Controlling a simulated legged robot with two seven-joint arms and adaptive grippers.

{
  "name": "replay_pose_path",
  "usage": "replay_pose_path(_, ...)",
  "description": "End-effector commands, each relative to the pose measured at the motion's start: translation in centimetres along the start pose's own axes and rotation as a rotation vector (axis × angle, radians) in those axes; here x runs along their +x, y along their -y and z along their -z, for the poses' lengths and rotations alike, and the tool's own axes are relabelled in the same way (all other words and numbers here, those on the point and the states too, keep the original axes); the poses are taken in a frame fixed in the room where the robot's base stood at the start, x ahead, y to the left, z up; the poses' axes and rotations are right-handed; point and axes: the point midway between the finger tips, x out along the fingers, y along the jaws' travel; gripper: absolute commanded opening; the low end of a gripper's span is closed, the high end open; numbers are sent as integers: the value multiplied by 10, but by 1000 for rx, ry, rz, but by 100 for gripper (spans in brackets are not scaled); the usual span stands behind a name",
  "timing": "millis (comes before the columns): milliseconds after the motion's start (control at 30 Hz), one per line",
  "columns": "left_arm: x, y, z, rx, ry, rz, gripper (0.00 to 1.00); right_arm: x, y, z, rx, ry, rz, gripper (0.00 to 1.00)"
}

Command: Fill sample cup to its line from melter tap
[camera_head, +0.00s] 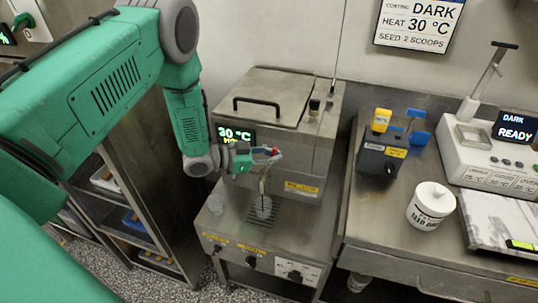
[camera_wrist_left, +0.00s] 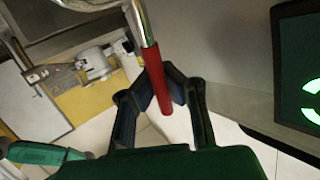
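The melter (camera_head: 275,110) is a steel box with a lidded top and a small display reading 30 °C. Its tap (camera_head: 264,182) comes out of the front, with a red handle (camera_head: 274,151) that also shows in the left wrist view (camera_wrist_left: 155,80). A clear sample cup (camera_head: 263,208) stands under the tap on a drip grate. Its line and fill level are too small to read. My left gripper (camera_head: 262,157) is at the tap; in the wrist view its dark fingers (camera_wrist_left: 160,88) are closed in around the red handle. My right gripper is not in view.
Knobs line the front panel. A shelf rack stands at left.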

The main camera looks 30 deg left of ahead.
Motion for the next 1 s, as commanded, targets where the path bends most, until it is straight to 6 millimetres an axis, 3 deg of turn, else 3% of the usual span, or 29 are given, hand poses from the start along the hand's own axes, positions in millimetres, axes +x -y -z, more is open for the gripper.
replay_pose_path(200, 8, -8, 0, 69, 109, -4, 0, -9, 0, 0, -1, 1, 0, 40)
replay_pose_path(533, 7, -8, -3, 79, 126, -1, 0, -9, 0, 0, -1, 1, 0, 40)
replay_pose_path(567, 7, -8, -2, 79, 126, -1, 7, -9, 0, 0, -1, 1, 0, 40)
replay_pose_path(633, 8, -8, -2, 79, 125, -1, 32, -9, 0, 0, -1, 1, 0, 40)
replay_pose_path(1000, 7, -7, -1, 78, 121, -1, 32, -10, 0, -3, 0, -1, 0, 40)
